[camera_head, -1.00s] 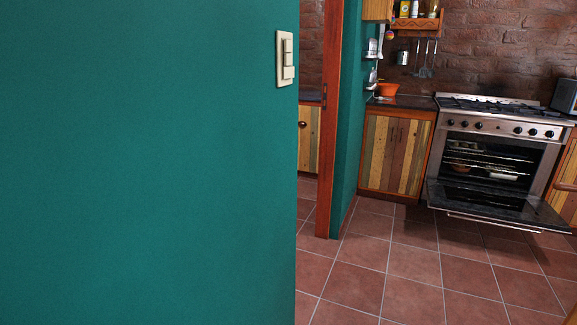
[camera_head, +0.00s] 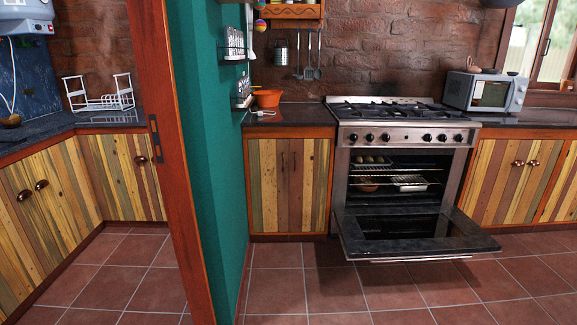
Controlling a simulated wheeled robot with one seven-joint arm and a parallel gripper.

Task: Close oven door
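The stainless oven (camera_head: 404,137) stands against the brick wall, right of the middle of the head view. Its door (camera_head: 412,234) is folded down open, about level, low above the floor. A handle bar runs along the door's front edge. Inside the oven, racks hold a light tray (camera_head: 410,183), a round brown dish (camera_head: 368,185) and several small items on the upper rack. My gripper is not in view.
A teal wall with a red-brown door post (camera_head: 176,150) stands at left centre, between me and the left cabinets. Wooden cabinets (camera_head: 290,186) flank the oven. A microwave (camera_head: 486,91) sits on the right counter. The tiled floor (camera_head: 305,280) before the oven is clear.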

